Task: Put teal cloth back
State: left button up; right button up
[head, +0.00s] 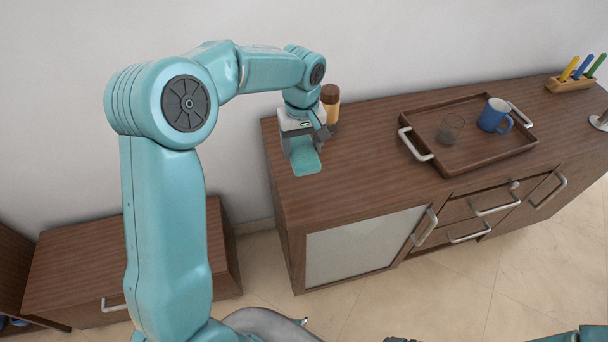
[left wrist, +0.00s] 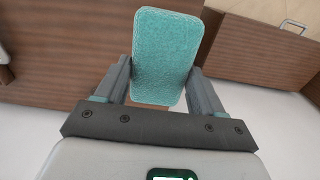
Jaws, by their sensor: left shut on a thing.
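The teal cloth (head: 305,158) is a small rounded rectangle at the left end of the brown sideboard top. My left gripper (head: 303,137) is shut on it from above. In the left wrist view the cloth (left wrist: 167,58) stands out between the two fingers of the left gripper (left wrist: 165,85). In the head view its lower end is over the sideboard top; I cannot tell whether it touches. My right gripper is not clearly in view; only a bit of my right arm shows at the bottom right edge.
A brown-capped jar (head: 331,103) stands just behind my left gripper. A wooden tray (head: 480,157) to the right holds a blue mug (head: 493,115) and a glass (head: 450,129). A pen block (head: 569,84) is at the far right. The sideboard top (head: 365,165) is clear between cloth and tray.

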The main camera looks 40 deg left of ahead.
pick_arm(q)
notch_tip(320, 180, down, 7)
jog(key=shift+w+r, duration=0.1)
jog(key=shift+f, duration=0.65)
notch_tip(320, 180, down, 4)
jog(key=shift+f+p, duration=0.1)
jog(key=shift+p, duration=0.3)
jog(key=shift+d, duration=0.1)
jog(key=o, duration=0.5)
jog(key=shift+f, duration=0.1)
jog(key=o, duration=0.4)
jog(key=shift+o, duration=0.2)
